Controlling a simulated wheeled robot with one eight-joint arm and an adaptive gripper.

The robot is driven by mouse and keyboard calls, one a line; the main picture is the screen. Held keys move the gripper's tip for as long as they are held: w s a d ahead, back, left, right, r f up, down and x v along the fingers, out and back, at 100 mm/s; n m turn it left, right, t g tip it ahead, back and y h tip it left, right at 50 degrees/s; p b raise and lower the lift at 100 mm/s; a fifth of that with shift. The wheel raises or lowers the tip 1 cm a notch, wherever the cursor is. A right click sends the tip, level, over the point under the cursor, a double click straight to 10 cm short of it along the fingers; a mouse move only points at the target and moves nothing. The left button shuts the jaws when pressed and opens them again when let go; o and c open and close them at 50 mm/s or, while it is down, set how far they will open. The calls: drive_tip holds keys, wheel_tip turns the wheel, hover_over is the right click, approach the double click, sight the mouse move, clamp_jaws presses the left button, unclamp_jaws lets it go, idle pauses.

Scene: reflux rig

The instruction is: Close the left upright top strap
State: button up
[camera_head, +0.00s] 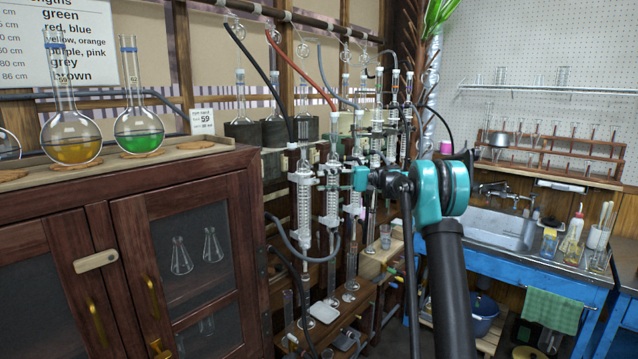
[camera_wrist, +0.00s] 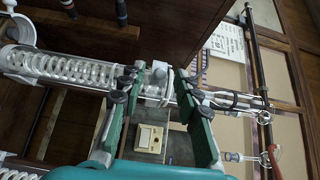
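Upright glass condensers stand in a row on the rack; the leftmost one (camera_head: 303,205) has a pale clamp with a strap (camera_head: 302,177) near its top. My gripper (camera_head: 324,178) reaches in from the right at about that height. In the wrist view a coiled condenser (camera_wrist: 60,67) lies across the picture, and a pale clamp strap (camera_wrist: 157,88) sits on its end. My gripper (camera_wrist: 158,76) has its two green fingers apart, one on each side of this strap. I cannot tell whether the fingertips touch it or whether the strap is fully closed.
More condensers and hoses crowd the rack, with a red hose (camera_head: 305,68) and a black hose (camera_head: 262,72) above. A wooden cabinet (camera_head: 130,225) with round flasks, including a green-filled one (camera_head: 138,131), stands left. A blue sink bench (camera_head: 500,255) is at right.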

drive_tip(key=v, duration=0.9)
drive_tip(key=shift+d, duration=0.2)
